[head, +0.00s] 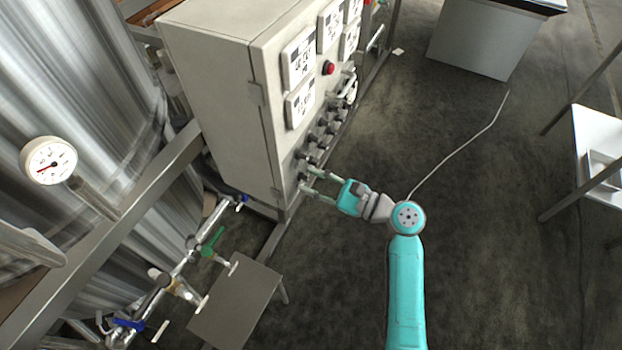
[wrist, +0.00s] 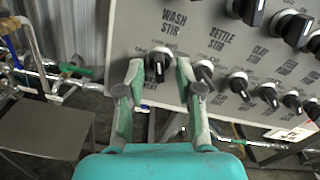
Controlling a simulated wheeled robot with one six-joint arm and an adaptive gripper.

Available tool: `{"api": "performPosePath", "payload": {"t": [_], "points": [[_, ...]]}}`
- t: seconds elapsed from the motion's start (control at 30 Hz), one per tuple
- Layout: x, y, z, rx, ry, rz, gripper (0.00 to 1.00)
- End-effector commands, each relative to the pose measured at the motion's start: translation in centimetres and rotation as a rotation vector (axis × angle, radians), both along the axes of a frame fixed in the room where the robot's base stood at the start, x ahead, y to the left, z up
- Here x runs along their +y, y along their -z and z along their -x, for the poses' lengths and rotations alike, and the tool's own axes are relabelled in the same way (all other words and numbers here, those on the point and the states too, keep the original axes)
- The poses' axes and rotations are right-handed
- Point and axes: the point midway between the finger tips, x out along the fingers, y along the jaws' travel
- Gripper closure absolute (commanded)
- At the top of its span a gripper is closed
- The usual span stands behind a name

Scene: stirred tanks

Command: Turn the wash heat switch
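A grey control cabinet (head: 225,105) carries rows of black knob switches. In the wrist view, a black knob switch with a pale ring (wrist: 158,63) stands at the left end of the lower row, its pointer roughly upright. The label "WASH STIR" is above it; a label below is partly hidden, and I cannot read "wash heat" on it. My gripper (head: 307,179) is at the cabinet's lower front edge. In the wrist view my gripper (wrist: 159,78) is open, one finger on each side of this knob. I cannot tell whether either finger touches it.
A neighbouring knob (wrist: 204,72) sits close to my right finger. A red button (head: 328,68) and display panels (head: 299,60) are higher on the cabinet. Pipes with a green valve handle (head: 213,242) and a small grey table (head: 236,305) stand at lower left.

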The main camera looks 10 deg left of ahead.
Motion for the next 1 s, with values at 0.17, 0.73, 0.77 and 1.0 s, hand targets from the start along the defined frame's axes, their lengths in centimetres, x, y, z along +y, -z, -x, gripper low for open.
{"api": "performPosePath", "payload": {"t": [0.17,0.73,0.77,1.0], "points": [[0.76,0.03,-0.27,0.0,0.001,0.001,0.65],[0.78,0.03,-0.28,-0.001,0.001,0.001,1.0],[0.78,0.03,-0.28,-0.003,0.001,0.002,1.0],[0.78,0.03,-0.27,-0.061,0.001,0.023,1.0]]}}
